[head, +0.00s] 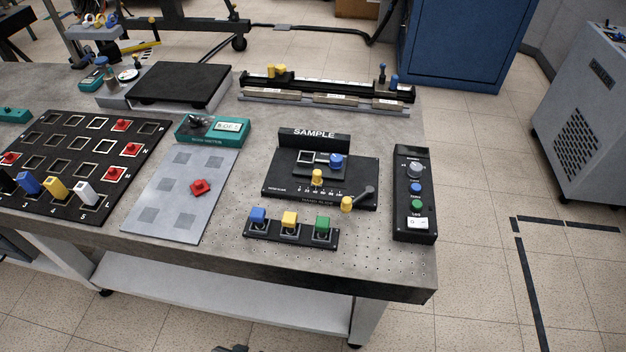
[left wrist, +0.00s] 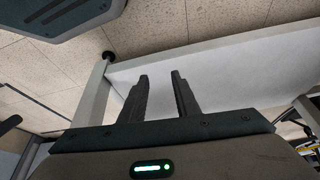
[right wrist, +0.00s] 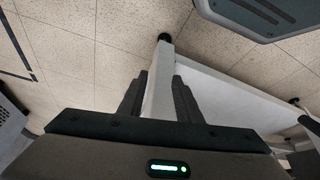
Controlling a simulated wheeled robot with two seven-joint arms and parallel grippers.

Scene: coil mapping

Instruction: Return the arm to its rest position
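My left gripper (left wrist: 160,82) shows in the left wrist view with its two dark fingers apart and nothing between them. The table's pale lower shelf and the floor lie beyond it. My right gripper (right wrist: 160,85) shows in the right wrist view, also with fingers apart and nothing held. A table leg and the tiled floor lie beyond it. Both grippers are off the tabletop, and neither arm is clearly seen in the head view. A small dark shape at the bottom edge of the head view is too cut off to identify.
The table (head: 395,275) carries a black grid board (head: 40,150) with red pieces, a grey mat (head: 150,195) with one red piece (head: 200,187), a SAMPLE fixture (head: 280,185), a three-block rack (head: 262,233) and a control box (head: 414,165). Floor in front is clear.

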